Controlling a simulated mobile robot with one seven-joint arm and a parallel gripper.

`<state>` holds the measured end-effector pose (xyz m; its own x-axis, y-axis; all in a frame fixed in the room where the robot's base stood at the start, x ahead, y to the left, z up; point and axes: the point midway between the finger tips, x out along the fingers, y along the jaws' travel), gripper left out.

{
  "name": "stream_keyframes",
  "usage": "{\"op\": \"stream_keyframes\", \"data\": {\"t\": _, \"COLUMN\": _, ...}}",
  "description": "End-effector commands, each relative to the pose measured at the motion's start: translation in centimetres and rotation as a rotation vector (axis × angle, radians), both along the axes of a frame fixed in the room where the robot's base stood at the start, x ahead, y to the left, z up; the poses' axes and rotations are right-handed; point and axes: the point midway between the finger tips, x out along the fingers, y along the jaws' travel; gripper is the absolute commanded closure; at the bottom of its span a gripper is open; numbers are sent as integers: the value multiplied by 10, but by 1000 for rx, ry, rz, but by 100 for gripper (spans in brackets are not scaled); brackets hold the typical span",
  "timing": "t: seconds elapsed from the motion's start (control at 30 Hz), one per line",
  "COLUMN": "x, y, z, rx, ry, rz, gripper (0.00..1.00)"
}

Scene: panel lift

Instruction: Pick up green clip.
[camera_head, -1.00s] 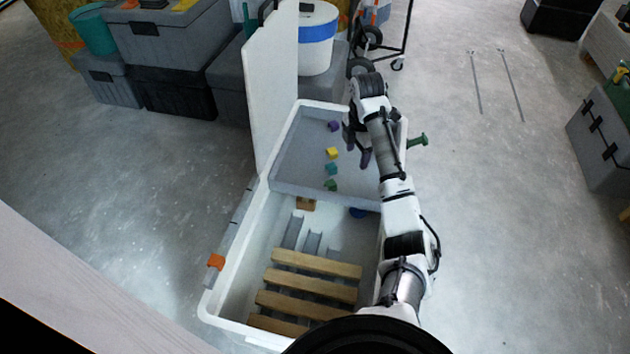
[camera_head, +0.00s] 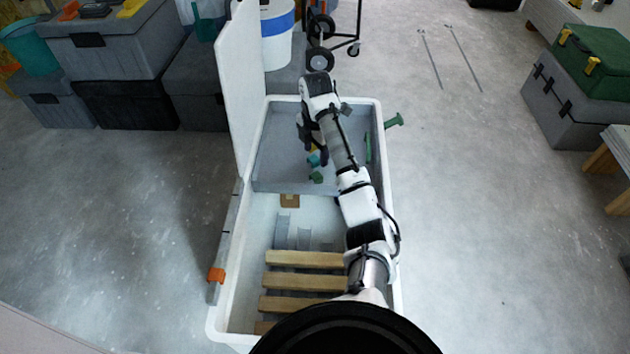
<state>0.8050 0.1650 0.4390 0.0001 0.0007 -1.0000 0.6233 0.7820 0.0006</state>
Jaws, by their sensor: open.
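A small dark green piece (camera_head: 317,178), which may be the green clip, lies on the grey tray (camera_head: 275,177) near its front edge. Its exact shape is too small to tell. My gripper (camera_head: 314,148) is open above the tray, just behind the green piece in the picture and apart from it. A teal cube (camera_head: 313,160) and a partly covered yellow cube (camera_head: 312,150) lie by the fingers. A long green strip (camera_head: 368,148) shows at the tray's right side, right of my arm. The purple cube is not visible.
The tray sits in the back of a white bin (camera_head: 230,322) with its lid (camera_head: 238,90) raised at the left. Wooden slats (camera_head: 305,281) lie in the front. A green peg-like handle (camera_head: 393,121) sticks out from the right wall.

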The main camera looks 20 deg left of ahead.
Motion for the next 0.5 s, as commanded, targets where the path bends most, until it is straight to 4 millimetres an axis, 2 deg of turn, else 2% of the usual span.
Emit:
{"op": "stream_keyframes", "data": {"t": 0.03, "x": -1, "y": 0, "z": -18, "rx": 0, "ry": 4, "rz": -1, "gripper": 44}}
{"op": "stream_keyframes", "data": {"t": 0.1, "x": -1, "y": 0, "z": -31, "rx": -1, "ry": 3, "rz": 0, "gripper": 44}}
{"op": "stream_keyframes", "data": {"t": 0.5, "x": -1, "y": -1, "z": -72, "rx": -2, "ry": 1, "rz": -1, "gripper": 44}}
